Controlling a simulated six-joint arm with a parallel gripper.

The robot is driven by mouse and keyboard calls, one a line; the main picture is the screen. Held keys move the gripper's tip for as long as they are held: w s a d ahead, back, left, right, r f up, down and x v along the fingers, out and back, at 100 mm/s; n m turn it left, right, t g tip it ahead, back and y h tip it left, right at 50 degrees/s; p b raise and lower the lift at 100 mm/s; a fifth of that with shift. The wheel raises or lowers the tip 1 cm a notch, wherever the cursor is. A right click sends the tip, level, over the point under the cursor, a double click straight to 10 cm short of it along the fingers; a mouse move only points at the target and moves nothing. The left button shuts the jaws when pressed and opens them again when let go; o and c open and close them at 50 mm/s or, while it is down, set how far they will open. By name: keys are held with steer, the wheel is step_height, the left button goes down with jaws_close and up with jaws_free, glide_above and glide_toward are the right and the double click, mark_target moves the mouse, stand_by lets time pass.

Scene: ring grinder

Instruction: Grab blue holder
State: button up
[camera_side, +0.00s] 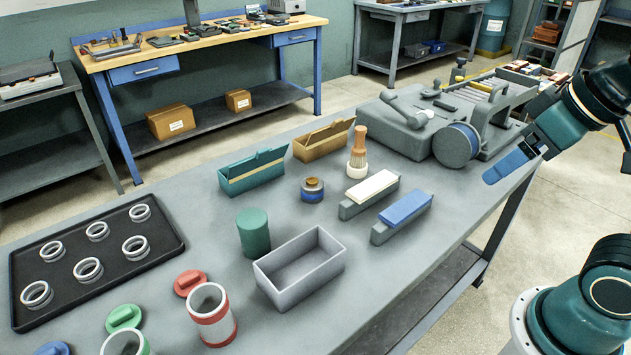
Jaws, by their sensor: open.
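The blue holder, a grey block with a blue top (404,209), lies near the right edge of the grey table. A similar holder with a cream top (372,186) lies parallel to it on the left. My gripper (497,172) is at the upper right, above the table's right edge, to the right of and apart from the blue holder. It is open, and I see nothing between its fingers, though its far side is hidden.
The grinder machine (410,128) stands at the table's far end. A black tray (95,290) holds several rings.

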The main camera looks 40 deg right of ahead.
steer(key=w+r+m+g, duration=0.1)
steer(key=w+r+m, duration=0.3)
steer(key=w, duration=0.6)
steer(key=m+g, duration=0.5)
steer(key=m, duration=0.7)
glide_above(311, 179)
step_height(311, 179, down, 17)
steer(key=shift+r, duration=0.2)
steer(key=shift+f, duration=4.3)
steer(key=shift+f, duration=0.1)
